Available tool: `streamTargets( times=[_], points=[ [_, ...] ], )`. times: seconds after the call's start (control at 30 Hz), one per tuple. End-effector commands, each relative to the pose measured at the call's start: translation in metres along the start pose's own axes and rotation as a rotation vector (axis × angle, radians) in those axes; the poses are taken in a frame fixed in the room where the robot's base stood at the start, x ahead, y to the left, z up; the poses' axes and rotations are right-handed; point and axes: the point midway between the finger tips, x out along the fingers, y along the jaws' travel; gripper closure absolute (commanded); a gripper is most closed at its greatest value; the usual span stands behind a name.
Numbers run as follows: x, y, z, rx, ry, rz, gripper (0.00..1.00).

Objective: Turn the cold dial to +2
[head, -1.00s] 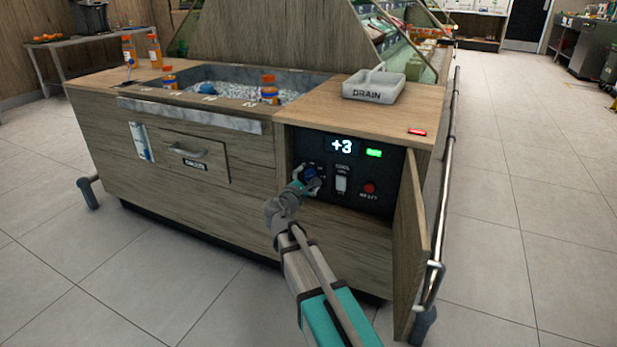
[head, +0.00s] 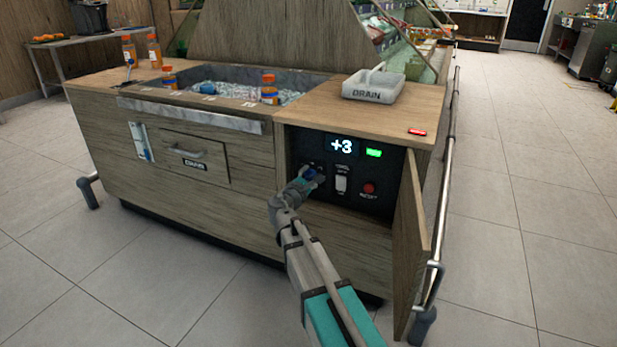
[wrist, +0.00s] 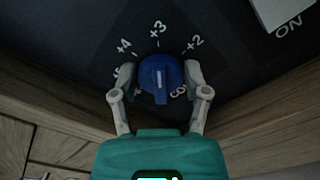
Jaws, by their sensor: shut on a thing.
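The cold dial is a round blue knob (wrist: 160,82) with a pale pointer line, on the dark control panel (head: 382,190). In the wrist view its pointer line is upright, toward the +3 mark (wrist: 158,29); the +2 mark (wrist: 194,43) is to the right and +4 to the left. My gripper (wrist: 160,80) is shut on the dial, one finger on each side. In the head view my gripper (head: 308,178) is at the panel's left part and partly hides the dial. The display (head: 342,146) reads +3.
The panel also carries a lit green light (head: 374,153), a white switch (head: 341,184) and a red reset button (head: 369,188). An open wooden door (head: 411,240) stands right of my arm. A drain tray (head: 373,86) sits on the counter above.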

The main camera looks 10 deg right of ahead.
Motion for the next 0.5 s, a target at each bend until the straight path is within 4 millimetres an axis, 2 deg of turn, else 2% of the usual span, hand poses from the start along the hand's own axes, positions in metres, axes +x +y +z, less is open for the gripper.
streamTargets(
  times=[0.03,0.5],
  points=[
    [-0.0047,0.007,-0.0066,-0.001,0.002,0.004,0.88],
    [0.0014,0.0015,-0.001,0.09,0.001,0.004,0.89]
  ],
)
